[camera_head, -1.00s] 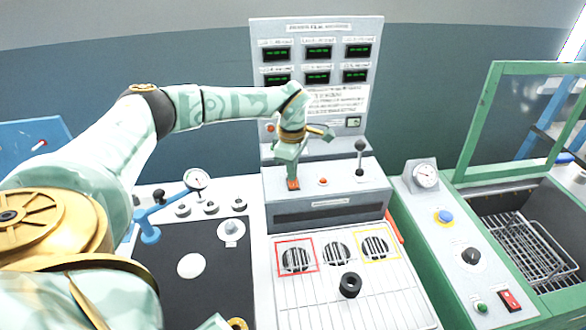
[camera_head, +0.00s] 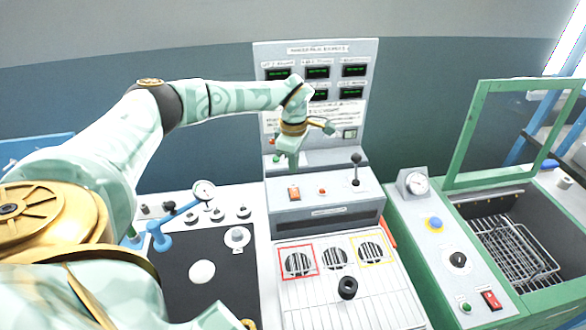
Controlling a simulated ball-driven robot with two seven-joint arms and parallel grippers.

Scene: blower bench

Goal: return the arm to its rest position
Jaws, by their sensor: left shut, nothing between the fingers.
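My left arm comes in from the left and reaches across to the blower bench's control box (camera_head: 325,212). My left gripper (camera_head: 291,168) is shut and empty, pointing down. It hangs just above an orange rocker switch (camera_head: 294,194) on the box top, with a visible gap to it. My right gripper is not in view; a pale piece of my body shows at the bottom edge.
A display panel (camera_head: 316,95) stands behind the gripper. A black-knobbed lever (camera_head: 356,168) rises to its right. A green-framed machine with a wire basket (camera_head: 510,250) is at right. A black ring (camera_head: 347,288) lies on the grilled top.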

